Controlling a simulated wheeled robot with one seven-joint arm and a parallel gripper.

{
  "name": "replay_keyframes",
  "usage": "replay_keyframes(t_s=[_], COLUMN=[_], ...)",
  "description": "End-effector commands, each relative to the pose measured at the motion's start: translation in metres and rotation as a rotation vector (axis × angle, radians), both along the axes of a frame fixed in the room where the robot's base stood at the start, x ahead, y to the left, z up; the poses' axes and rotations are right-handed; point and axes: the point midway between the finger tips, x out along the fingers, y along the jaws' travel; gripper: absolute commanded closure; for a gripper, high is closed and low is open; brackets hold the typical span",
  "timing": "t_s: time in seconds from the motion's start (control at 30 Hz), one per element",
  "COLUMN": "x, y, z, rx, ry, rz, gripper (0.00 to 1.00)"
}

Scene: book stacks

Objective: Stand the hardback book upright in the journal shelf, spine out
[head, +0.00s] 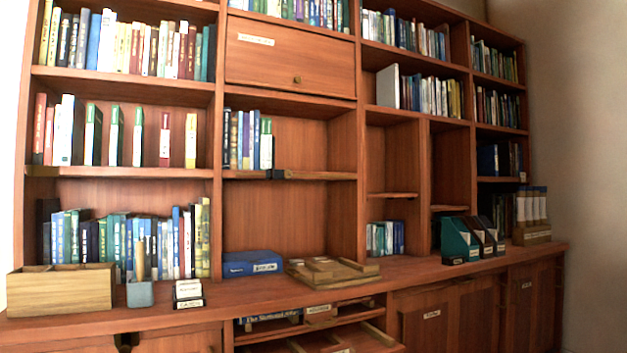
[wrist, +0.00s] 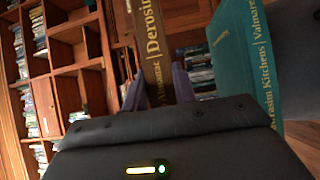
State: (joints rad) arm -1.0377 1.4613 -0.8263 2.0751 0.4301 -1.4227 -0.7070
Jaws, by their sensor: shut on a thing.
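In the wrist view my gripper (wrist: 158,92) is shut on a brown hardback book (wrist: 151,45) with gold lettering along its spine. The spine faces the camera, and the rest of the book is hidden behind it. My gripper does not show in the head view. The bookcase (head: 342,150) fills the head view, with several open bays. I cannot tell which bay is the journal shelf. The bay above the brown wooden tray is partly filled with upright books (head: 248,140) at its left; its right side is bare.
A teal book (wrist: 248,65) stands out close at the right of the wrist view. On the counter are a wooden box (head: 60,290), a blue box (head: 252,264), a brown wooden tray (head: 333,271) and teal file holders (head: 460,242). A drawer (head: 345,342) is open below.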

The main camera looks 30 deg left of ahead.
Motion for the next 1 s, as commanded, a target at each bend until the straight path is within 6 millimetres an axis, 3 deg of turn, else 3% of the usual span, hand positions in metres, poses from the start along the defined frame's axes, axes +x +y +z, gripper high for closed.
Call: replay_keyframes(t_s=[0.47,1.0], x=[0.0,-0.01], y=[-0.002,-0.037], z=[0.008,0.09], rx=[0.002,0.009], ry=[-0.004,0.005], rz=[-0.003,-0.057], gripper=[1.0,1.0])
